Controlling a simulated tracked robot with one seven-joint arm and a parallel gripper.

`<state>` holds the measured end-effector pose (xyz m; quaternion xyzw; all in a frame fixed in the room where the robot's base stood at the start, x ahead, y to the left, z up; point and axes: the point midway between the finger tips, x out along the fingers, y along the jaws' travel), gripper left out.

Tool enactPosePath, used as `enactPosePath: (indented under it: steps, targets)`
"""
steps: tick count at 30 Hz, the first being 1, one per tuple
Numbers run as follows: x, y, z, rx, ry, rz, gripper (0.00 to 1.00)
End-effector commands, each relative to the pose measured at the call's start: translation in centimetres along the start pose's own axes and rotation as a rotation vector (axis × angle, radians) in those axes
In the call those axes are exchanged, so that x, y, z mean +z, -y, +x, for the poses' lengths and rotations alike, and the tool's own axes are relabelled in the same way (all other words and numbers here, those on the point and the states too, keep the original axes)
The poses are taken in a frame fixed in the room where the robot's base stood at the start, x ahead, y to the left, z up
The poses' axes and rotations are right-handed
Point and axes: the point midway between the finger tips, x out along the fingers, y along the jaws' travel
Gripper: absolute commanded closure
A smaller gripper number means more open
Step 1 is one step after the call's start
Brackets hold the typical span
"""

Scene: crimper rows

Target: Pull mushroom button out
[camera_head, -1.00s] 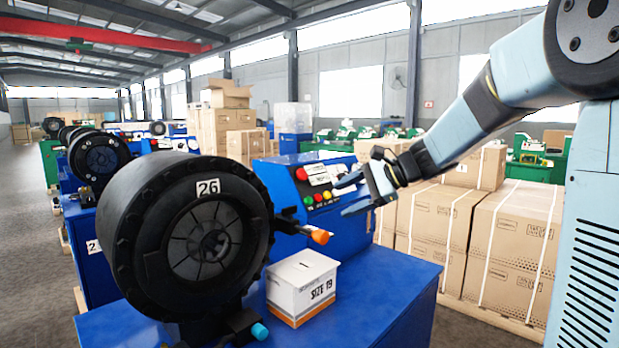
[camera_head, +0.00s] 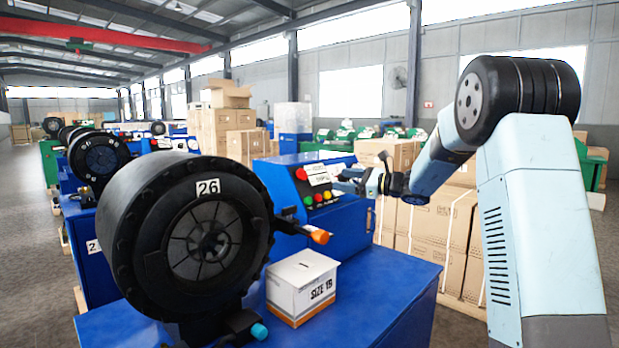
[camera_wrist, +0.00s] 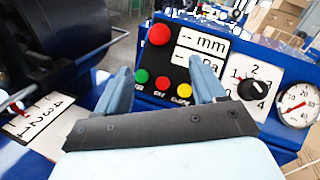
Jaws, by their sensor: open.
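The red mushroom button (camera_head: 301,174) is at the upper left of the blue machine's control panel. In the wrist view the mushroom button (camera_wrist: 159,34) shows whole, a round red dome beyond my fingertips, left of the display. My gripper (camera_head: 345,182) is close in front of the panel, to the right of the button in the head view. In the wrist view my gripper (camera_wrist: 159,68) is open, with a finger on each side of the small buttons and nothing between them. The button lies apart from the fingers, ahead of the gap. Whether a finger touches the panel cannot be told.
Below the display (camera_wrist: 202,48) are small green (camera_wrist: 141,76), red (camera_wrist: 162,82) and yellow (camera_wrist: 183,90) buttons. A selector knob (camera_wrist: 252,89) and a gauge (camera_wrist: 298,104) are at the right. The black crimper head (camera_head: 190,238) and a white box (camera_head: 301,285) stand nearer.

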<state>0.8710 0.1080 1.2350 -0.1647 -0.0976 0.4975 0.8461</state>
Motion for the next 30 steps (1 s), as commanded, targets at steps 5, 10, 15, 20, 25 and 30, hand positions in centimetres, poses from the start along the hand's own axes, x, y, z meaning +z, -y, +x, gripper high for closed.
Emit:
enactPosePath:
  steps: [5,10,15,20,25,30]
  targets:
    - [0.1,-0.1,2.8,0.003,0.001,-0.001,0.3]
    - [0.1,-0.2,5.8,0.004,0.001,-0.001,0.3]
    - [0.0,-0.2,8.8,0.004,0.0,-0.001,0.3]
    - [0.0,-0.1,11.0,0.003,0.0,-0.001,0.3]
    - [0.0,-0.1,12.4,0.002,-0.001,-0.002,0.3]
    - [0.1,-0.1,12.9,0.001,-0.001,-0.002,0.3]
